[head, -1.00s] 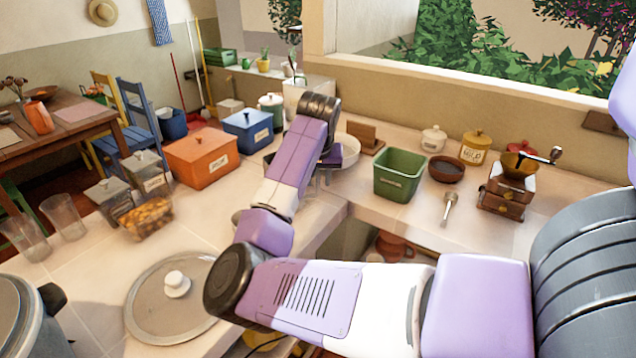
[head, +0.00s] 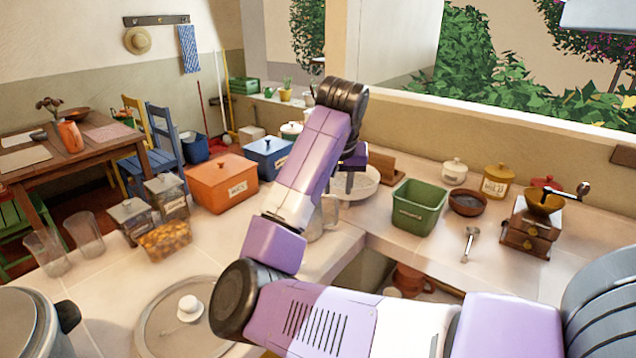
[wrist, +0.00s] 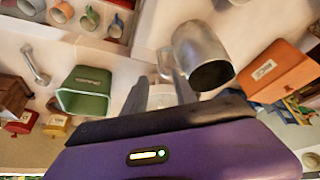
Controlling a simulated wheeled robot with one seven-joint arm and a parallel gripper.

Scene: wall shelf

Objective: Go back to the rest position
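My gripper (head: 350,182) is on my purple and white arm, above the counter corner, in front of the white bowl (head: 362,184). In the wrist view my gripper (wrist: 160,88) shows two dark fingers standing apart, with nothing held between them. A grey metal mug (wrist: 202,55) is just beside the fingers there, below or behind them; I cannot tell the exact gap. In the head view the mug (head: 328,214) is partly hidden by my arm.
The green bin (head: 418,208), brown bowl (head: 467,204) and coffee grinder (head: 528,232) stand on the right counter. The orange box (head: 222,184), blue box (head: 268,160), glass jars and a round lid (head: 165,325) are on the left. Mugs sit on a lower shelf.

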